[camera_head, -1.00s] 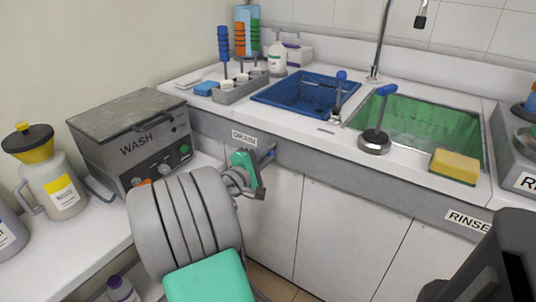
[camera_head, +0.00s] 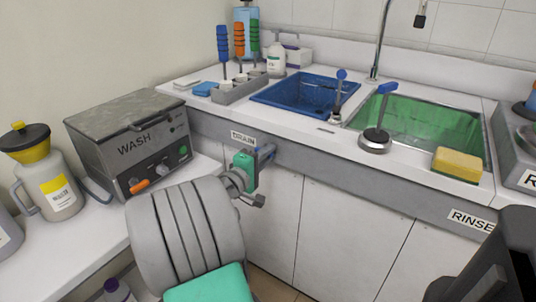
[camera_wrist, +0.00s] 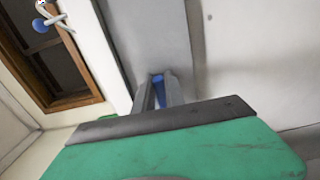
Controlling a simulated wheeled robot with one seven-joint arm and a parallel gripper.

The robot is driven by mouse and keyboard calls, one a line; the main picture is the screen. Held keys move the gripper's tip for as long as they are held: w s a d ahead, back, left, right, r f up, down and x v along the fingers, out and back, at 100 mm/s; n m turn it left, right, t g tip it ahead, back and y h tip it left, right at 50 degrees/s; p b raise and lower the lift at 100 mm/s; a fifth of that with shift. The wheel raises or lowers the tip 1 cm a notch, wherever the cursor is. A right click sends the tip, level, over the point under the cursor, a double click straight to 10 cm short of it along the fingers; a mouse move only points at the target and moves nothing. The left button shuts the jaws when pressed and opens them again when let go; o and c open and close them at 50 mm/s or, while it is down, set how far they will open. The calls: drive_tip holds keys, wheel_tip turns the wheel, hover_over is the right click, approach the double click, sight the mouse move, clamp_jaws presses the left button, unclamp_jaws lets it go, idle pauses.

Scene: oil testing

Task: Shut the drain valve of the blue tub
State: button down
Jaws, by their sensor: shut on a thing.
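The blue tub (camera_head: 296,98) is set into the white counter. Its drain valve is on the grey front edge below, beside the DRAIN label (camera_head: 243,138). The valve's blue handle (camera_head: 268,149) shows only in part; my gripper (camera_head: 264,156) covers the rest. In the wrist view, my gripper (camera_wrist: 160,92) has its two grey fingers shut on the blue handle (camera_wrist: 158,79), with a little blue showing between them. The valve body is hidden, so I cannot tell how far the valve is turned.
The grey WASH unit (camera_head: 133,140) stands left of my arm, beside a yellow-topped jug (camera_head: 57,185). The green-lined sink (camera_head: 425,125), a blue-handled metal tool (camera_head: 375,140) and a yellow sponge (camera_head: 457,163) are at the right. White cabinet fronts (camera_head: 335,225) lie below the valve.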

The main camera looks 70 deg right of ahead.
drive_tip(key=c, duration=1.4)
unclamp_jaws()
drive_tip(key=w+a+p, duration=0.1)
drive_tip(key=a, duration=0.6)
drive_tip(key=shift+a, duration=0.35)
drive_tip(key=shift+w, duration=0.15)
